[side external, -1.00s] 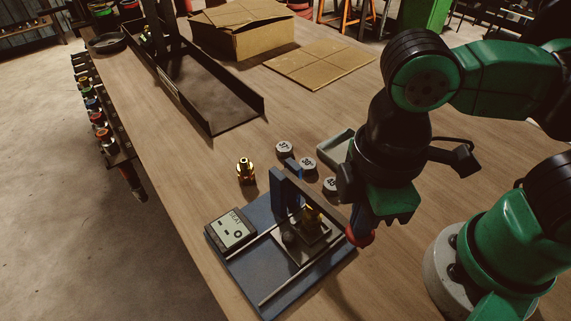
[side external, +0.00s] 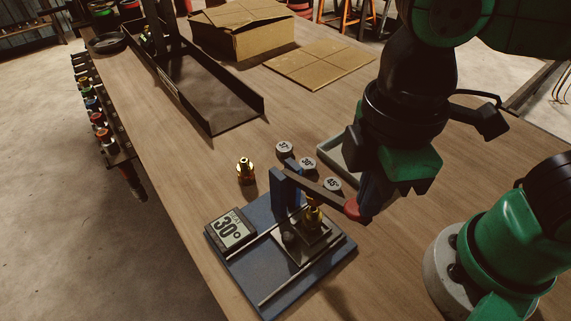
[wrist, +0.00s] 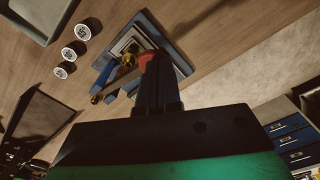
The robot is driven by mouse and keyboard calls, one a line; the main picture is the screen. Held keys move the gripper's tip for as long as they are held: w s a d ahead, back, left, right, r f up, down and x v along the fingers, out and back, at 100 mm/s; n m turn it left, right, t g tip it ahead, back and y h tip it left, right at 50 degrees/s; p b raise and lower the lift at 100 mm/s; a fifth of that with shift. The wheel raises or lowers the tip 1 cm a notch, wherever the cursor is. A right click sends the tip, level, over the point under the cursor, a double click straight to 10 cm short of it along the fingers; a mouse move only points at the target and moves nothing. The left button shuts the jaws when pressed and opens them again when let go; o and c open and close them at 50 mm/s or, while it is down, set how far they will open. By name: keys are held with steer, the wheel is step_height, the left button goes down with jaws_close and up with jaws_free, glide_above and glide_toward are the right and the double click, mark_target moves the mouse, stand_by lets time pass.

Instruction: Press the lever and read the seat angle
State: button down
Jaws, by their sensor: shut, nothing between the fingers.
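The blue crimper fixture (side external: 262,283) stands on the table. Its display (side external: 231,230) reads 30°. The lever (side external: 318,184) slopes from the blue post (side external: 281,190) to its red knob (side external: 353,208), above the base. A brass fitting (side external: 313,217) stands upright in the fixture's seat block. My gripper (side external: 366,212) is shut and empty, its fingertips right at the red knob; I cannot tell if they touch. In the wrist view the fingers (wrist: 155,75) hide part of the fixture, beside the red knob (wrist: 147,56).
Another brass fitting (side external: 245,171) stands on the table behind the fixture. Three round markers lie nearby: 37 (side external: 284,148), 30° (side external: 308,164) and 45° (side external: 332,184). A grey tray (side external: 330,153) is beside them. A dark open tray (side external: 211,97) and cardboard box (side external: 240,30) are farther back.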

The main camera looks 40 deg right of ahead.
step_height(320, 180, up, 9)
steer(key=shift+f, duration=0.15)
stand_by(0.6)
steer(key=w+d+f+m+t, duration=0.7)
steer(key=w+d+f+m, duration=0.3)
steer(key=w+d+m, duration=0.2)
steer(key=shift+w+d+f, duration=0.2)
steer(key=shift+d+f, duration=0.15)
steer(key=shift+d, duration=0.45)
steer(key=c, duration=1.5)
jaws_free()
